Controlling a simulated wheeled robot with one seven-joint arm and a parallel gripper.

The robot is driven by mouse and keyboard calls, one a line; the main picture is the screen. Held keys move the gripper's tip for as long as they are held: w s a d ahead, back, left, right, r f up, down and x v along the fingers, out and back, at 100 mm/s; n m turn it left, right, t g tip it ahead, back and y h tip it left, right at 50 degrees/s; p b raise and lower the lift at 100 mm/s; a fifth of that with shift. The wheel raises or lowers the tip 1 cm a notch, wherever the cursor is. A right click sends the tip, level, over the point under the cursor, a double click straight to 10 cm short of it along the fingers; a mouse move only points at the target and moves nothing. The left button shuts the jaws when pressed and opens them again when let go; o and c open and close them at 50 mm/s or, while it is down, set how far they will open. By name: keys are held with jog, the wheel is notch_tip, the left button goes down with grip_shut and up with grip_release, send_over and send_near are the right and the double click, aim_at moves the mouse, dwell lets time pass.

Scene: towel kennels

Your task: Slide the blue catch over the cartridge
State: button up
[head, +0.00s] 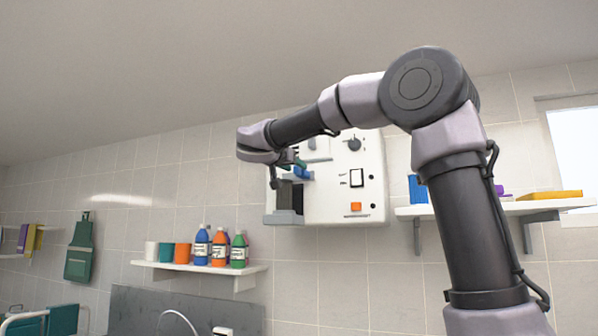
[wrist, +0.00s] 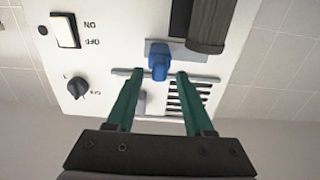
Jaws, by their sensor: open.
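The blue catch (wrist: 158,62) sits on the face of the white wall unit (head: 345,190), beside the dark cartridge (wrist: 210,22). In the wrist view the catch lies between the tips of my gripper's green fingers (wrist: 158,74), with a gap on each side. My gripper is open and holds nothing. In the head view the catch (head: 302,173) shows just below my gripper (head: 291,163), above the dark grey cartridge (head: 289,195). The cartridge stands in a grey holder (head: 283,218) at the unit's left side. I cannot tell how far the catch overlaps the cartridge.
The unit carries a dark knob (wrist: 78,87), a rocker switch (wrist: 65,30) and an orange button (head: 356,207). A shelf (head: 196,269) with bottles and cups is at lower left. Another shelf (head: 495,208) is at right, behind my arm.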

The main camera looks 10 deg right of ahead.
aim_at(300, 170)
jog(key=shift+x, duration=2.6)
grip_shut()
